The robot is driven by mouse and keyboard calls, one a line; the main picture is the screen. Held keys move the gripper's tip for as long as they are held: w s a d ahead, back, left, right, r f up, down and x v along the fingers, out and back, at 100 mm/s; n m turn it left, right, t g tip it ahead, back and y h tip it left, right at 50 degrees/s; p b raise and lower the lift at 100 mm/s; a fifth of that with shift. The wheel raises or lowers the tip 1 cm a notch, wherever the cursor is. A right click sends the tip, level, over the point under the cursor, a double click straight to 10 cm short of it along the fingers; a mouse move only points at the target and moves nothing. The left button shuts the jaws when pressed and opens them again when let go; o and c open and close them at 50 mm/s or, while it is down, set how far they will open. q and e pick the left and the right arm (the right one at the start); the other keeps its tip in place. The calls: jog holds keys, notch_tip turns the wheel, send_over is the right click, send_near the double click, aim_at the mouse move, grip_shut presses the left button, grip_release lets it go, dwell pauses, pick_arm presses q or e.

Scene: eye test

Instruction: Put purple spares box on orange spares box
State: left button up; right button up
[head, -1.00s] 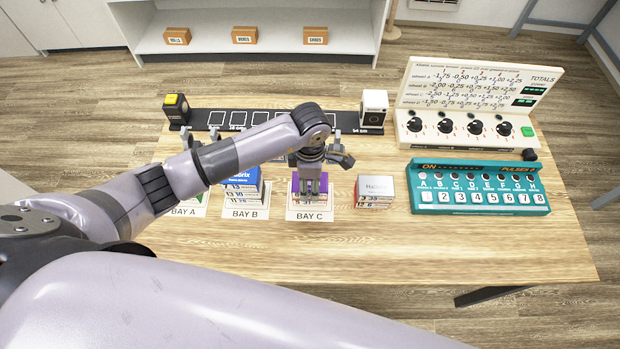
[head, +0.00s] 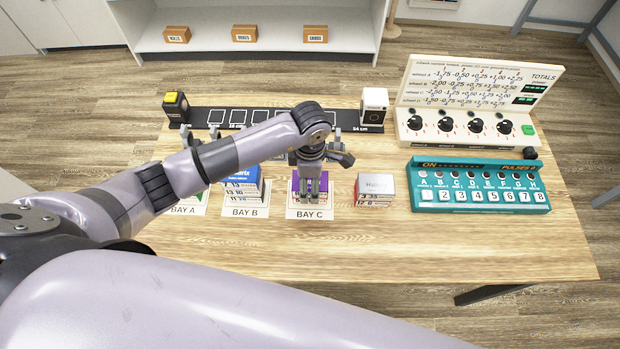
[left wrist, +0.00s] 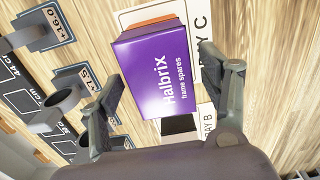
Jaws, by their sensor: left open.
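The purple spares box (head: 323,183) stands at the BAY C card, partly hidden behind my left gripper (head: 309,197). In the left wrist view the purple box (left wrist: 150,75) shows its top, lettered "Halbrix frame spares". My left gripper (left wrist: 165,98) is open there, with one finger on each side of the box and a gap visible on the right. An orange strip (left wrist: 152,24) shows at the purple box's upper edge; I cannot tell for sure whether it is the orange spares box underneath. My right gripper is not in view.
A blue-topped stack (head: 243,182) stands at BAY B. A grey-topped box stack (head: 375,188) stands right of BAY C. Behind are a dark ruler strip (head: 238,118) and a white block (head: 374,104). A teal panel (head: 478,186) stands at right. The front table is clear.

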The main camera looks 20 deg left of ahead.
aim_at(310, 180)
pick_arm(q)
jog(key=shift+r, duration=0.3)
notch_tip(310, 180, up, 12)
jog(key=b, duration=0.3)
jog(key=shift+f, duration=0.15)
